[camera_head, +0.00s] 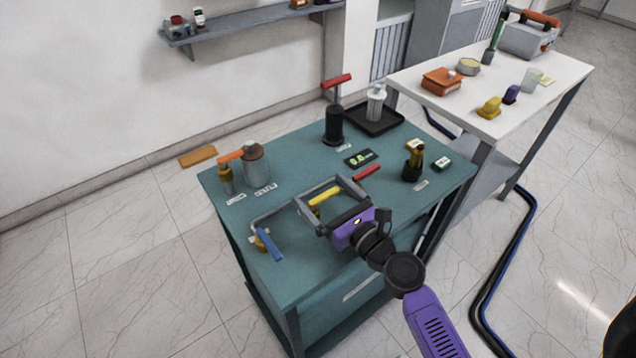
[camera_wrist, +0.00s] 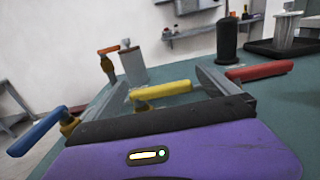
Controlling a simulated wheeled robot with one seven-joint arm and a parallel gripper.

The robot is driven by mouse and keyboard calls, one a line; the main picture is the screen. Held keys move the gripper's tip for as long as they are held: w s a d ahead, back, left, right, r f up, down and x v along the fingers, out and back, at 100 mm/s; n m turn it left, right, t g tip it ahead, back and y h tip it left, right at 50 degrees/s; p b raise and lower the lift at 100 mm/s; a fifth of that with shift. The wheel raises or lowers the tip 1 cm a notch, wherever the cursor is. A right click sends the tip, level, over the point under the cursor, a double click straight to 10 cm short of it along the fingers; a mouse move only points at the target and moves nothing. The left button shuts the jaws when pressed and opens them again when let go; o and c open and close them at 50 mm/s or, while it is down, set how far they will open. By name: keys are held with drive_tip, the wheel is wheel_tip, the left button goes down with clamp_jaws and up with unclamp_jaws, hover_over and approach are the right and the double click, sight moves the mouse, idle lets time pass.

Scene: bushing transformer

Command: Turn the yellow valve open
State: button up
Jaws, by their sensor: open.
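The yellow valve handle (camera_head: 325,196) is a short bar near the middle of the teal table, on a grey pipe fitting. In the wrist view the yellow handle (camera_wrist: 162,89) lies crosswise between my two grey fingers, with its brass fitting under its left end. My gripper (camera_head: 317,192) has a purple body and comes from the front right. Its fingers are wide apart, one on each side of the handle; the wrist view also shows my gripper (camera_wrist: 162,79) open. I see no clear contact with the handle. The lower part of the valve is partly hidden.
A blue-handled valve (camera_head: 268,245) is at front left, a red handle (camera_head: 366,172) at right. An orange-handled valve (camera_head: 230,157) and grey cylinder (camera_head: 256,165) stand back left.

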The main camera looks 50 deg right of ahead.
drive_tip(key=shift+x, duration=1.4)
drive_tip(key=shift+a, duration=0.1)
drive_tip(key=c, duration=2.1)
drive_tip(key=shift+p, duration=0.3)
